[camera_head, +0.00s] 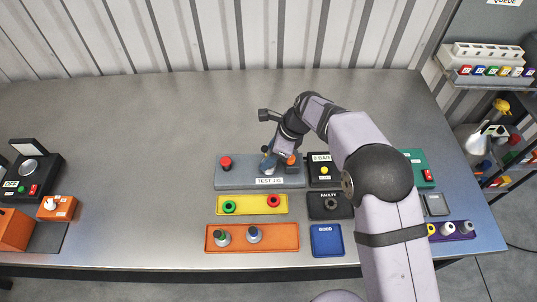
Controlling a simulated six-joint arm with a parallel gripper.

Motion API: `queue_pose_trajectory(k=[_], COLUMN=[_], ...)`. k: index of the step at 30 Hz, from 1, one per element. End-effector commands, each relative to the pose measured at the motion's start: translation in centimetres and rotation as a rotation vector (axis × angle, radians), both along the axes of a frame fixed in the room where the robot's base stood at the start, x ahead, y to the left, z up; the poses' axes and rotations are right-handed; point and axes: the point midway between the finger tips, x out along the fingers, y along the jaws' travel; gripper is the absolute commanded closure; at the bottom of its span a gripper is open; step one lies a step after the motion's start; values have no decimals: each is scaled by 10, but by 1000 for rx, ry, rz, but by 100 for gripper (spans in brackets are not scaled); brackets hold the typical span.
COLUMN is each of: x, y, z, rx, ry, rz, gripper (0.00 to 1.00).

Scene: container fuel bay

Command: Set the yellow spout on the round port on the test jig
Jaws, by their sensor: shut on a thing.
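The test jig (242,178) is a grey plate with a red knob (226,162) at its left. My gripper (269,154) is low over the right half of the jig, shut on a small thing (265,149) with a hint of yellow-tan. It is too small and covered to identify for sure as the yellow spout. A blue-grey form shows below the fingers; I cannot tell whether it is a part of the jig. An orange piece (291,160) is just right of the gripper. The round port is not clearly visible, and contact with it cannot be told.
A purple rack (462,237) at the right holds a yellow piece (431,229) and pale pieces. A yellow tray (248,211) with rings and an orange tray (280,244) with two grey-bodied items lie in front. The 2 BAR box (318,182) is close right. The table's back left is clear.

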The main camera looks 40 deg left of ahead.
Motion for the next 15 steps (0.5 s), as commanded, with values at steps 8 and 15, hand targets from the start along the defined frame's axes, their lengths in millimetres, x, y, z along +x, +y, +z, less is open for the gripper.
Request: queue_pose_trajectory(k=[8,15], x=[0,0], y=[0,0], z=[1,0], rx=[1,0], ry=[0,0], rz=[0,0], gripper=[55,42])
